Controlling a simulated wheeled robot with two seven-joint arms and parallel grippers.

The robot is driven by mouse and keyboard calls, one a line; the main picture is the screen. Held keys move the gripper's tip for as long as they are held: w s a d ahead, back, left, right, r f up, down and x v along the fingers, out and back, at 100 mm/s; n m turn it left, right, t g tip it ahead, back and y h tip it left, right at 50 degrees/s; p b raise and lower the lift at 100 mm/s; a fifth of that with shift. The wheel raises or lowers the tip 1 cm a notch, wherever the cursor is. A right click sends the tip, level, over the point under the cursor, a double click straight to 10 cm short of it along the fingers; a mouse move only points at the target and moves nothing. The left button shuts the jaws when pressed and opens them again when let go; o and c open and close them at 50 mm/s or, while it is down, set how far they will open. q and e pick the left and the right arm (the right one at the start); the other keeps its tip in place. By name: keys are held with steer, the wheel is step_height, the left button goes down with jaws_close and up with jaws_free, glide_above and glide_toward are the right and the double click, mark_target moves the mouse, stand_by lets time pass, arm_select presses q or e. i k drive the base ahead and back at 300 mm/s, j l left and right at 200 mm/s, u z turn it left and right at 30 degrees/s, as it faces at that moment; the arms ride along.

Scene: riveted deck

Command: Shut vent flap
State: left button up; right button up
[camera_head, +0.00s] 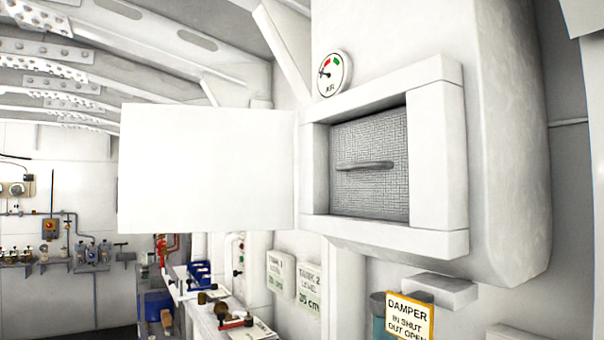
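The vent flap (208,168) is a flat white panel. It stands wide open, swung out to the left from the left side of the vent frame (438,150). The frame is white and set in a large white duct housing. Inside the opening a grey mesh screen (370,190) shows, with a grey horizontal bar (365,165) across it. Neither of my grippers is in view.
A round AIR gauge (334,73) sits above the frame. A yellow-edged DAMPER sign (409,316) is below the duct (500,150). A bench (228,318) with small items stands lower left, below the flap. Pipes and valves line the far left wall.

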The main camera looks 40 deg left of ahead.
mark_target(183, 169)
steer(key=j+z, duration=0.75)
steer(key=j, duration=0.25)
steer(key=k+j+z, duration=0.2)
steer(key=j+z, duration=0.2)
steer(key=k+j+z, duration=0.2)
steer(key=j+z, duration=0.15)
steer(key=j, duration=0.2)
steer(key=k+j, duration=0.2)
steer(key=j, duration=0.2)
steer(key=k+j, duration=0.2)
steer(key=j, duration=0.2)
steer(key=k+j, duration=0.2)
steer(key=j, duration=0.25)
steer(key=k+j+z, duration=0.1)
steer(key=j, duration=0.3)
steer(key=k+l, duration=0.1)
steer(key=k, duration=0.35)
steer(key=j+z, duration=0.05)
